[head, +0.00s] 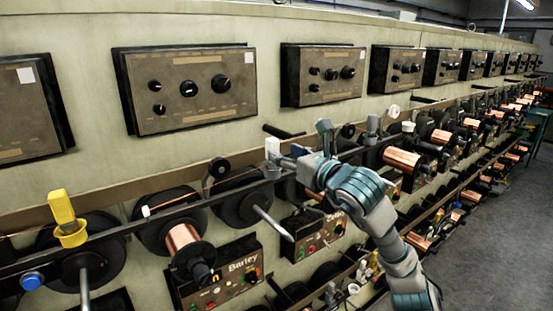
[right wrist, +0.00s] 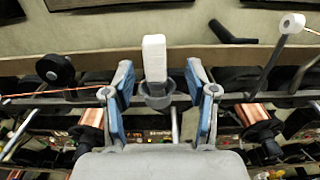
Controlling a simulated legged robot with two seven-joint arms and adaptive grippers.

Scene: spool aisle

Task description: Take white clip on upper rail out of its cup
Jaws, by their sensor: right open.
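The white clip (head: 272,147) stands upright in a small grey cup (head: 272,171) on the upper rail. In the right wrist view the white clip (right wrist: 154,58) rises from the grey cup (right wrist: 158,97), which hides its lower end. My right gripper (head: 293,156) is at the clip from the right side in the head view. In the wrist view its blue-padded fingers (right wrist: 158,85) are open, one on each side of the clip and cup, with gaps showing. Whether the clip is fully between the pads in depth is hard to tell. My left gripper is not in view.
A yellow clip (head: 62,207) stands in a yellow cup (head: 71,236) farther left, near a blue knob (head: 32,281). A grey clip (head: 373,124) stands farther right. Copper spools (head: 184,240) and projecting rods (head: 272,226) lie below the rail. The right-hand floor (head: 495,215) is clear.

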